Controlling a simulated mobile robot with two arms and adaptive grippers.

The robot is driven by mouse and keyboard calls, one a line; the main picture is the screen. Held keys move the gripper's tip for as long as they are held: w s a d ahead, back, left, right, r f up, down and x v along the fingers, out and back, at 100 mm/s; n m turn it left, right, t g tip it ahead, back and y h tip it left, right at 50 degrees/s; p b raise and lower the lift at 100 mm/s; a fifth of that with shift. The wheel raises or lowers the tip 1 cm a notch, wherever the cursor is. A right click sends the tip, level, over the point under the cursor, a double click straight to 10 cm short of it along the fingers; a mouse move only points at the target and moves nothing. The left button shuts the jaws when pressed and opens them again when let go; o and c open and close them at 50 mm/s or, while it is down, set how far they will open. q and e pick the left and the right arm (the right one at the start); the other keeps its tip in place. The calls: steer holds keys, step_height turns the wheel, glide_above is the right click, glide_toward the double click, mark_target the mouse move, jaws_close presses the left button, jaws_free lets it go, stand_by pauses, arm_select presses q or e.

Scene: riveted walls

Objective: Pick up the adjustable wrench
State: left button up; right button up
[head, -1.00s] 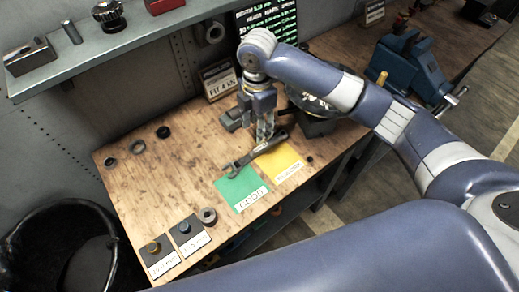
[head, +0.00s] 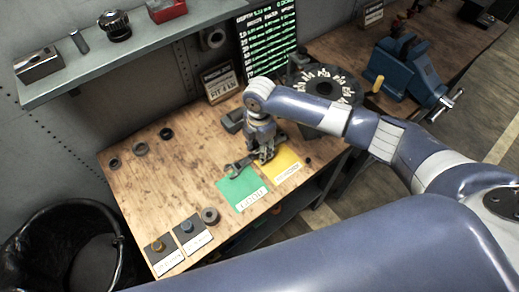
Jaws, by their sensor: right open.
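The adjustable wrench (head: 236,168) lies on the wooden workbench (head: 170,190), across the top edges of a green card and a yellow card. Its jaw end points left; its handle runs right, under my right gripper. My right gripper (head: 264,156) points down over the handle, with its fingers low around or beside it. It is open. The fingers hide part of the handle, and I cannot tell whether they touch it. My left gripper is not in view.
The green card (head: 243,188) and yellow card (head: 285,168) lie in front. A dark round holder (head: 325,95) stands right of the gripper. A blue vise (head: 408,70) is at the right. Rings lie at the left, and a shelf (head: 130,50) overhangs the back. A black bucket (head: 60,240) stands lower left.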

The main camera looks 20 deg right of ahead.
jaws_close()
steer(key=shift+r, duration=0.15)
